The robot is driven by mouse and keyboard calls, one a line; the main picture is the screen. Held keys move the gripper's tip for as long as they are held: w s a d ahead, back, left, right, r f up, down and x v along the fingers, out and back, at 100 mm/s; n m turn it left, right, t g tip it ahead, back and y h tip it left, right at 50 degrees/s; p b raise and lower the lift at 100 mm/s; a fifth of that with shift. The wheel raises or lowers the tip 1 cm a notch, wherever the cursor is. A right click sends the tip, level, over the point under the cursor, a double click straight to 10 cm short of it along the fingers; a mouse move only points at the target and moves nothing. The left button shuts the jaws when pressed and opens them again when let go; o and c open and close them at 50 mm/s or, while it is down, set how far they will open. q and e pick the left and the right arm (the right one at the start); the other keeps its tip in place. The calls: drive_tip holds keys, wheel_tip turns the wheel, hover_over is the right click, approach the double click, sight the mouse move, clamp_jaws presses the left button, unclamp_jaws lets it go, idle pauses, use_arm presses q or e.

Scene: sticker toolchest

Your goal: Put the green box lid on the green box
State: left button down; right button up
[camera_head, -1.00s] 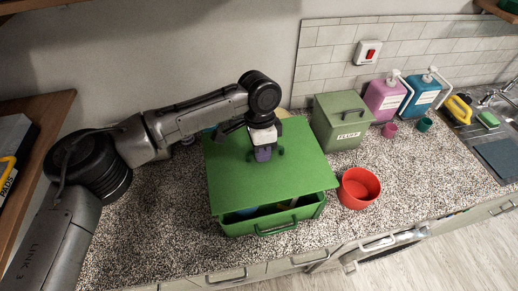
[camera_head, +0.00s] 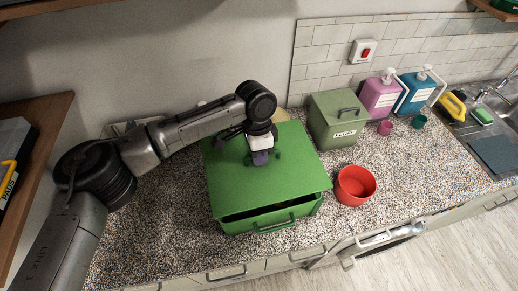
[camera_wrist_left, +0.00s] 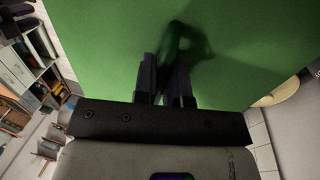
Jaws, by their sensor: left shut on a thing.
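The green box lid (camera_head: 262,190) is a flat bright green panel over the green box (camera_head: 272,223), which stands on the speckled counter. A dark gap shows between the lid's front edge and the box's front wall, so the lid sits slightly raised or tilted there. My left gripper (camera_head: 261,158) is above the lid's far half, shut on the lid's handle. In the left wrist view the fingers (camera_wrist_left: 166,85) close around the green handle (camera_wrist_left: 180,42), and the lid fills most of the view. My right gripper is not in view.
A red bowl (camera_head: 355,185) stands close to the box's right side. Behind it are a grey-green bin marked FLUFF (camera_head: 338,119), a pink dispenser (camera_head: 380,96) and a blue dispenser (camera_head: 417,92). The counter's front right is clear.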

use_arm(q)
drive_tip(key=shift+f, duration=2.35)
drive_tip(key=shift+p, duration=0.3)
idle(0.4)
drive_tip(key=shift+p, duration=0.5)
drive_tip(key=shift+f, duration=0.35)
idle(0.4)
drive_tip(key=shift+f, duration=0.55)
